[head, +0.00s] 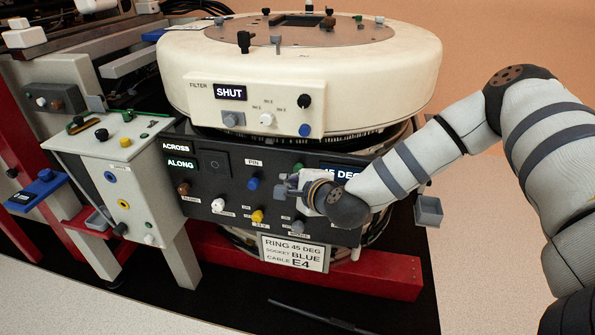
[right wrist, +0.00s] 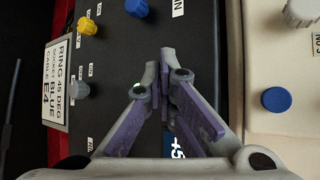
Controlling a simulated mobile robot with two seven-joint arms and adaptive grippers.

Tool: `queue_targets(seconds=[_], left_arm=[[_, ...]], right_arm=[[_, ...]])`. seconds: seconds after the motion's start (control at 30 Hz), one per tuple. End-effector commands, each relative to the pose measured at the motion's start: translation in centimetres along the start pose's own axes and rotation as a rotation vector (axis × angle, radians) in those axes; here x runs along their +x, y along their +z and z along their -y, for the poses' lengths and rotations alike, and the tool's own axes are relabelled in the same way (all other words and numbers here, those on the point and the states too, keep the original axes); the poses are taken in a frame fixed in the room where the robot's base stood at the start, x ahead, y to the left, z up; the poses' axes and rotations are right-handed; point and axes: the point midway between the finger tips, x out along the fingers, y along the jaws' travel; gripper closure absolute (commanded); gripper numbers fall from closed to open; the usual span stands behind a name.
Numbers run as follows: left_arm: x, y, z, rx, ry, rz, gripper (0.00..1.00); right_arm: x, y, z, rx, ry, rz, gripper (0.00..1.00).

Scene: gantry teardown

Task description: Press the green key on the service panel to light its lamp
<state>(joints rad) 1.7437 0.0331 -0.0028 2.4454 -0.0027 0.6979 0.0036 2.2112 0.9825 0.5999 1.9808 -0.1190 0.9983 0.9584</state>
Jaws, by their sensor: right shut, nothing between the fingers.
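The service panel (head: 225,165) is a dark board on the front of the machine, with displays, labels and coloured knobs. A small green key (head: 298,167) shows on it, just above my right gripper (head: 283,190). I cannot tell whether a lamp there is lit. In the right wrist view, my right gripper (right wrist: 167,55) has its purple-sided fingers together and empty, in front of the panel (right wrist: 140,45). The fingers hide part of the panel, and the green key is not clear there. I cannot tell whether the tips touch the panel. My left gripper is out of view.
A blue knob (head: 253,183), a yellow knob (head: 257,215) and a grey knob (head: 299,226) sit close to the right gripper. A white filter housing (head: 365,75) overhangs the panel. A grey box (head: 130,170) juts out at left. A label plate (head: 293,253) hangs below.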

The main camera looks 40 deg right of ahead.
Motion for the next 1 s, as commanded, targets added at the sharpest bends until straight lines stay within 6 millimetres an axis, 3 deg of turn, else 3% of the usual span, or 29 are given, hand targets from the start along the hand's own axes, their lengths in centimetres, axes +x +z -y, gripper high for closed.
queue_targets(seconds=[0.53,1.0], left_arm=[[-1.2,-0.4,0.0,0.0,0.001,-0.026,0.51],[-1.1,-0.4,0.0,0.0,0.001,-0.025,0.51]], right_arm=[[-4.0,3.0,-2.9,0.0,0.001,0.001,1.0],[-4.2,3.0,-3.0,0.0,0.0,0.0,1.0]])
